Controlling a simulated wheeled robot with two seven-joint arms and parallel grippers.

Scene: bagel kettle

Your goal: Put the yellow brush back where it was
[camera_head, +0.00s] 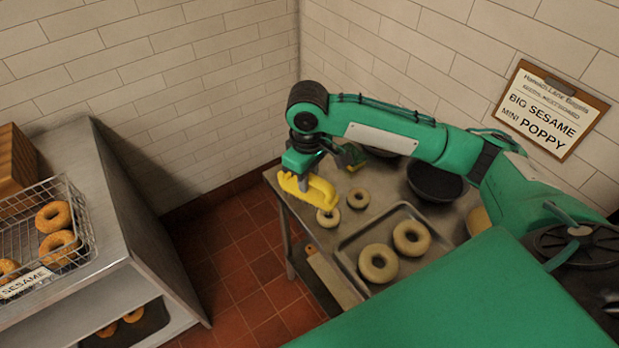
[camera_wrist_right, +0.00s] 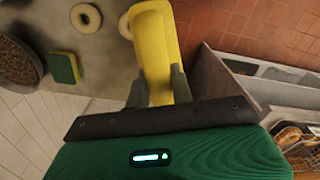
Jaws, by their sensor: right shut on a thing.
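The yellow brush (camera_head: 308,190) is held in my right gripper (camera_head: 304,172) above the left edge of the steel table (camera_head: 298,236). The right wrist view shows the brush (camera_wrist_right: 155,45) between the two grey fingers of the right gripper (camera_wrist_right: 157,85), which are shut on it. The brush appears to be raised above the table, with floor tiles beside it. Its underside is hidden. My left gripper does not show in either view.
Two small pale bagels (camera_head: 358,198) lie near the brush. A tray (camera_head: 345,250) holds two larger bagels. A dark bowl (camera_head: 436,182) and a green-yellow sponge (camera_wrist_right: 63,68) are close by. A steel counter (camera_head: 130,225) with a wire basket (camera_head: 75,205) stands left, across a floor gap.

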